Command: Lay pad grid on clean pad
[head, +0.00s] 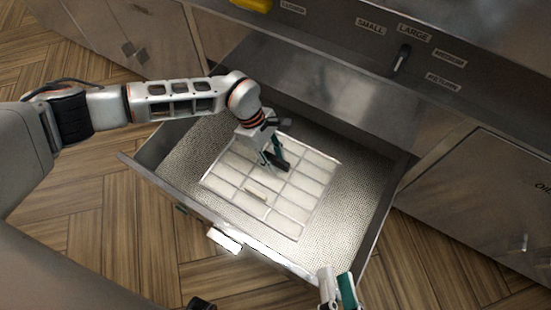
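The pad grid (268,210), a pale metal frame with crossing bars, lies in the open drawer (352,205). White clean pad (317,188) surface shows through its openings. The grid looks flat over the pad, but I cannot tell whether it touches it everywhere. A small light bar (255,193) sits on the grid towards the drawer front. My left gripper (276,163) points down over the far middle part of the grid. Its dark fingertips overlap the grid; contact and any grip are unclear. My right gripper (338,290) is by the drawer's front right corner, away from the grid.
The drawer has steel walls and a perforated floor, bare around the pad. A white handle or label (225,240) is on its front. Above is a steel panel with a dark lever (401,60) and size labels. A yellow object (252,5) is at the top. Wooden floor lies below.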

